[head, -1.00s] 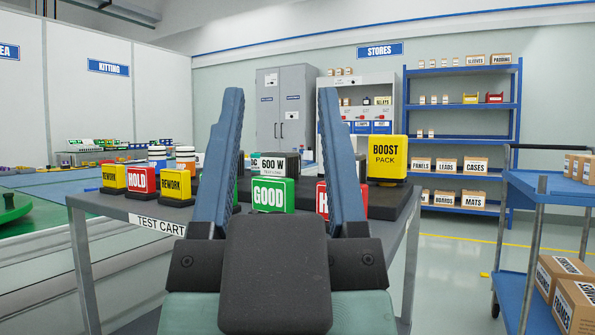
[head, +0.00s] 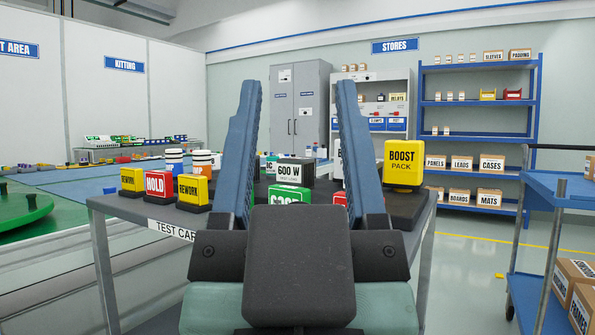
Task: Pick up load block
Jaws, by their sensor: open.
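The load block (head: 294,171), dark with a light label reading 600 W, stands upright on the test cart (head: 112,206). In the head view it shows between my gripper's fingers, behind the green GOOD block (head: 289,194). My gripper (head: 298,92) is open and empty, its two blue fingers spread wide and pointing toward the cart. The fingers appear to be on the near side of the block; their exact distance cannot be told. The gripper's dark body hides the lower part of the GOOD block and part of the cart top.
Yellow REWORK (head: 193,189) and red HOLD (head: 158,184) blocks stand left on the cart. The yellow BOOST PACK (head: 404,164) stands right. A red block is partly hidden by the right finger. A blue trolley (head: 560,186) is at right; open floor lies between it and the cart.

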